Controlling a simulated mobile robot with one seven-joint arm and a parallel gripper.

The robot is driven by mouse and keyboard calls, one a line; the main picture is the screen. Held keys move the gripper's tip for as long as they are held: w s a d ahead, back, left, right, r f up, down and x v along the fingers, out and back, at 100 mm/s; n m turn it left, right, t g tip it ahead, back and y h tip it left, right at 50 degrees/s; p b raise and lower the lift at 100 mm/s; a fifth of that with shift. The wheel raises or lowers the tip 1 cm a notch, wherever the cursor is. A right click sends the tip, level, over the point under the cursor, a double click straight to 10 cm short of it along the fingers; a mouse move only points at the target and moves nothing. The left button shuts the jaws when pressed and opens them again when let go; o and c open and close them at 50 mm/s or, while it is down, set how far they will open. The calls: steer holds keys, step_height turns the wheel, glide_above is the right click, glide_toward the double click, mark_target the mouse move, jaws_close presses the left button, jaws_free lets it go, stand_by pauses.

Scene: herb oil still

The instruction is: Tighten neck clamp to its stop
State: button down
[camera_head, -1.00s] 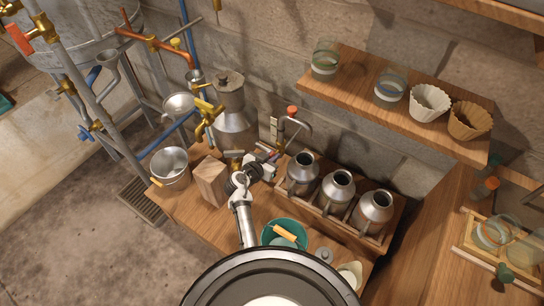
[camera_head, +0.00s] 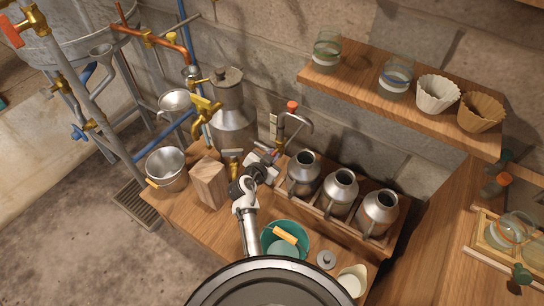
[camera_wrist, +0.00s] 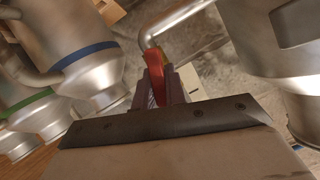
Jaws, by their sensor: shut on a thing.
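My gripper (camera_wrist: 160,85) is shut on a red lever (camera_wrist: 155,62), which looks like the handle of the neck clamp. A brass-coloured bit shows beside the lever, close to a bent silver pipe (camera_wrist: 180,14). In the head view my gripper (camera_head: 275,154) is small, beside the steel still pot (camera_head: 231,118) and below the bent pipe (camera_head: 302,121) with its orange-red cap (camera_head: 292,105). The rest of the clamp is too small or hidden, so I cannot tell how tight it is.
Several metal cans, including one (camera_head: 339,190), stand in a wooden rack (camera_head: 318,212) close to the right of my gripper. A wooden block (camera_head: 209,183) and a steel bucket (camera_head: 167,168) are left. A green bowl (camera_head: 272,244) is in front. A shelf (camera_head: 420,112) hangs above right.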

steer(key=shift+f+m+b, duration=0.3)
steer(key=shift+b, duration=0.55)
steer(key=shift+s+m+t+y+b, duration=0.1)
steer(key=shift+m+t+y+b, duration=0.4)
steer(key=shift+b, duration=0.75)
steer(key=shift+r+m+b, duration=0.15)
steer(key=shift+m+b, duration=0.25)
steer(key=shift+b, duration=0.2)
steer(key=shift+r, duration=0.1)
steer(key=shift+f+b, duration=0.25)
steer(key=shift+b, duration=0.3)
steer(key=m+t+b, duration=0.1)
steer(key=m+b, duration=0.1)
steer(key=b, duration=0.2)
steer(key=shift+d+f+y, duration=0.1)
steer(key=shift+y, duration=0.3)
steer(key=shift+r+m+b, duration=0.2)
steer(key=shift+m+b, duration=0.1)
steer(key=shift+b, duration=0.35)
